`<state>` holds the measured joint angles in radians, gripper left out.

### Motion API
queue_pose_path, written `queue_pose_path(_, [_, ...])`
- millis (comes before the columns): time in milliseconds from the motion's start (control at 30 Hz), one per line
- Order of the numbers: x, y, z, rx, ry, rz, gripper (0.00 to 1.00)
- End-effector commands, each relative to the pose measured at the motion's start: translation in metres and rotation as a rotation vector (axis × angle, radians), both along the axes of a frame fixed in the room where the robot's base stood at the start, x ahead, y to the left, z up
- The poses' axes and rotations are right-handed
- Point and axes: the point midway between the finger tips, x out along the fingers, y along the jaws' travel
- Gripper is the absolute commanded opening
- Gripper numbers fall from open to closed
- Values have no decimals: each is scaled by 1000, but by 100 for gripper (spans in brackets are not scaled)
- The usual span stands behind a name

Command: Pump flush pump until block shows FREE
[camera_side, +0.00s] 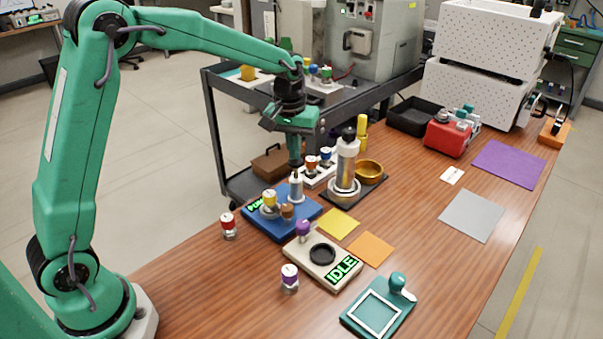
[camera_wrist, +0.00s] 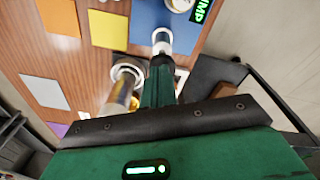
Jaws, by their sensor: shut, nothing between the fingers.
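The flush pump has a grey-white cylinder (camera_side: 296,189) standing upright on a blue base (camera_side: 262,224), whose partly hidden label starts "PU". In the wrist view, the cylinder (camera_wrist: 162,42) is just beyond my fingertips and "UMP" is readable. My gripper (camera_side: 295,163) points down right above the cylinder, shut and empty; I cannot tell whether its tips touch the top. The wrist view also shows the fingers (camera_wrist: 160,64). The beige block (camera_side: 306,265) in front has a black round recess, a purple knob, and a green display (camera_side: 342,268) reading IDLE.
A tall silver cylinder (camera_side: 347,160) with a black cap and a gold bowl (camera_side: 369,172) stand close to the right. A red-topped jar (camera_side: 228,226), a purple-topped jar (camera_side: 290,278) and a teal stamp tray (camera_side: 352,321) are nearer. The table's right front is clear.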

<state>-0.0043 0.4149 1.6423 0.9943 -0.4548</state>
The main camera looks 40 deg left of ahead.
Motion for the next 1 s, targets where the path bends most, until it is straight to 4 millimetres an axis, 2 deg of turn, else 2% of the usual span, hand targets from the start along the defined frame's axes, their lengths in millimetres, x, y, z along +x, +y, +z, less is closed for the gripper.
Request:
queue_pose_path(433, [0,0,-3,0,1,0,0])
queue_pose_path(867, [0,0,-36,0,2,0,0])
queue_pose_path(1000, [0,0,-34,0,1,0,0])
